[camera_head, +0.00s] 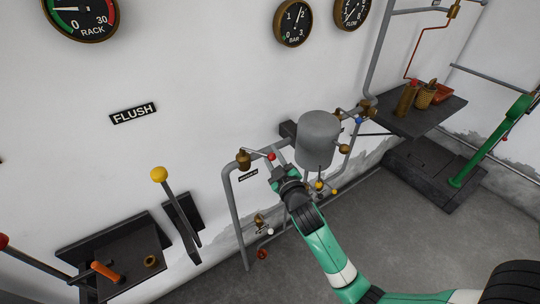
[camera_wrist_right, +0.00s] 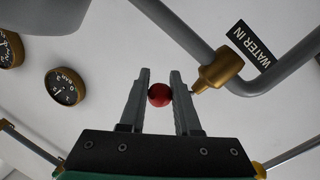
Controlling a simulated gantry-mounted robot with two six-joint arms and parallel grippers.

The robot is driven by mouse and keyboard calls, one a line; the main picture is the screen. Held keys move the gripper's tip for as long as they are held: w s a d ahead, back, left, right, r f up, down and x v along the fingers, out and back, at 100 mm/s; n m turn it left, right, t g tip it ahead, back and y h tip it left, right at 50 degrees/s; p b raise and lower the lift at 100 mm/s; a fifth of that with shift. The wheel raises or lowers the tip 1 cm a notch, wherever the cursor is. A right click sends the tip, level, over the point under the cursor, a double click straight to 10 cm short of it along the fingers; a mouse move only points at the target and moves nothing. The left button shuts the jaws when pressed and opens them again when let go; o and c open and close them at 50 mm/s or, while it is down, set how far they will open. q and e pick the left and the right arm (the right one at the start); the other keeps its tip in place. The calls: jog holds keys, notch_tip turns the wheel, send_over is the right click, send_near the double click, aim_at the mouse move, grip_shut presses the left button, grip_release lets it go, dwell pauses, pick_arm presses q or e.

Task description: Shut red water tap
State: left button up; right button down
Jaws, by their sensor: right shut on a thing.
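The red knob of the water tap (camera_wrist_right: 159,95) sits between the two fingers of my right gripper (camera_wrist_right: 160,90) in the right wrist view. The fingers are shut on it. A brass valve body (camera_wrist_right: 220,70) on the grey pipe is just right of the fingers, beside a "WATER IN" label (camera_wrist_right: 252,45). In the head view my right gripper (camera_head: 278,168) is at the pipe left of the grey tank (camera_head: 318,140), and the red knob (camera_head: 271,156) shows at its tips. The brass valve (camera_head: 243,159) is to its left. My left gripper is not in view.
A yellow-topped lever (camera_head: 159,174) stands at the left. A dark bench (camera_head: 420,118) with small pots is at the right. Pipes run close around my right gripper.

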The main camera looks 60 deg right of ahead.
jog(key=shift+d+r, duration=0.1)
jog(key=shift+r, duration=0.45)
jog(key=c, duration=1)
grip_release()
jog(key=shift+s, duration=0.15)
jog(key=o, duration=0.4)
jog(key=shift+s+d, duration=0.2)
jog(key=shift+w+a+f, duration=0.1)
jog(key=shift+f, duration=0.05)
jog(key=shift+f, duration=0.1)
